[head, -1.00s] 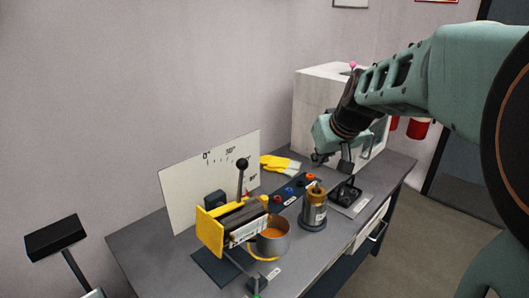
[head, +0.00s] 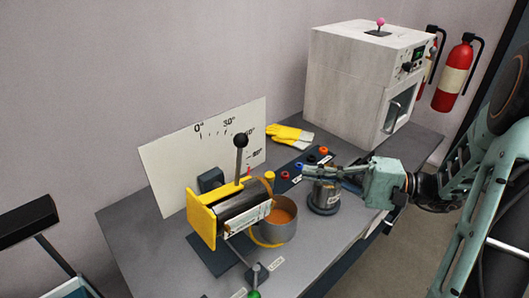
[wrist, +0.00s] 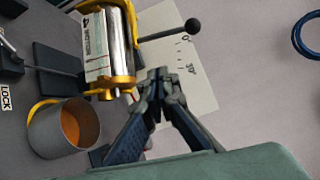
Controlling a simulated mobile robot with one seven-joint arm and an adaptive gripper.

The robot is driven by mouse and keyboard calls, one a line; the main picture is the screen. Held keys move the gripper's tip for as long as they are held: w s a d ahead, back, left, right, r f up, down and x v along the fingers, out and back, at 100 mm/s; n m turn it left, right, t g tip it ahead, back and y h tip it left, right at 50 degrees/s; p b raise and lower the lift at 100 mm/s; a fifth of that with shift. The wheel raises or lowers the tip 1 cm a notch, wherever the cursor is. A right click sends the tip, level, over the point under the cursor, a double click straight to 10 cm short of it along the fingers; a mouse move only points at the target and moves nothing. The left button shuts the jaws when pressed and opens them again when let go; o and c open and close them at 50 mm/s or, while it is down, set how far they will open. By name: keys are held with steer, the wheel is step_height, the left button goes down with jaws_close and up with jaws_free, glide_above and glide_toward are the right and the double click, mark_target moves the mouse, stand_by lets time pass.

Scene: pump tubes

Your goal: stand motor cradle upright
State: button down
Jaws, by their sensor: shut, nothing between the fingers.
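The motor cradle (head: 236,207) is a dark metal cylinder with a white label, held in a yellow frame. In the head view it lies on its side, its square yellow end plate (head: 203,219) to the left. The cradle also shows in the wrist view (wrist: 115,45).
A white angle board (head: 170,165) stands behind the cradle. A grey pot of orange liquid (head: 279,222) is beside the cradle, close to my gripper's side. Yellow gloves (head: 290,136) and a large box (head: 350,85) are behind.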

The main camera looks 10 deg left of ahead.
mark_target(236, 180)
steer(key=shift+t+y, duration=0.4)
steer(key=shift+y, duration=0.1)
steer(key=a+r, duration=0.1)
steer(key=a, duration=0.2)
steer(key=a+r+p, duration=0.1)
steer(key=a, duration=0.7)
steer(key=shift+w+a+r, duration=0.1)
steer(key=shift+w+r, duration=0.1)
steer(key=shift+r, duration=0.2)
steer(key=shift+s+a, duration=0.3)
steer(key=shift+a, duration=0.1)
steer(key=shift+s+a+r, duration=0.1)
steer(key=shift+s+a, duration=0.1)
steer(key=shift+a, duration=0.05)
